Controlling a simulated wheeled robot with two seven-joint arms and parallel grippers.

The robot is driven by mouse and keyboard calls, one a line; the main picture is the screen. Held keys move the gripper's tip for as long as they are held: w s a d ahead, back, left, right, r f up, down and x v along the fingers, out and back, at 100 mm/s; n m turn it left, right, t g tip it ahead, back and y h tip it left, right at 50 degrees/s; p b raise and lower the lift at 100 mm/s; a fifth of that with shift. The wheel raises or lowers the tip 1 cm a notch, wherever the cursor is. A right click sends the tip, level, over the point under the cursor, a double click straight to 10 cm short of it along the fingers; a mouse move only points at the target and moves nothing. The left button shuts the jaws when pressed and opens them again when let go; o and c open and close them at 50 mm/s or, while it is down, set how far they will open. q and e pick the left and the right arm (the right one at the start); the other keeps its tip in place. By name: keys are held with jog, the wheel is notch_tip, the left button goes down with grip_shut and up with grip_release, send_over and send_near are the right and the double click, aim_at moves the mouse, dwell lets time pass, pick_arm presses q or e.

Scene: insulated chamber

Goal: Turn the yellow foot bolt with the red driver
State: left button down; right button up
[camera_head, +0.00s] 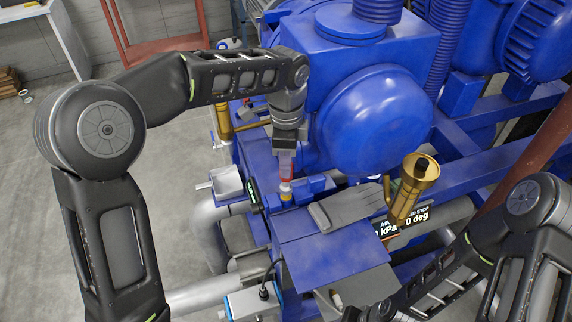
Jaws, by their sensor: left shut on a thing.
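The red driver (286,167) points straight down in my left gripper (286,152), which is shut on its upper part. The yellow foot bolt (286,187) is small and sits right under the driver's lower end, on the blue machine frame. The driver's tip looks to be at the bolt's head, but I cannot tell whether it is seated. My right arm comes in from the right and runs down to the bottom edge. Its gripper does not show clearly there.
A big blue machine (376,118) with a round housing fills the middle. A brass cylinder (411,190) and a black display (402,223) stand to the right. Grey floor (180,180) is open at the left.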

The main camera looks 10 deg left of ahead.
pick_arm(q)
jog(key=shift+r, duration=1.4)
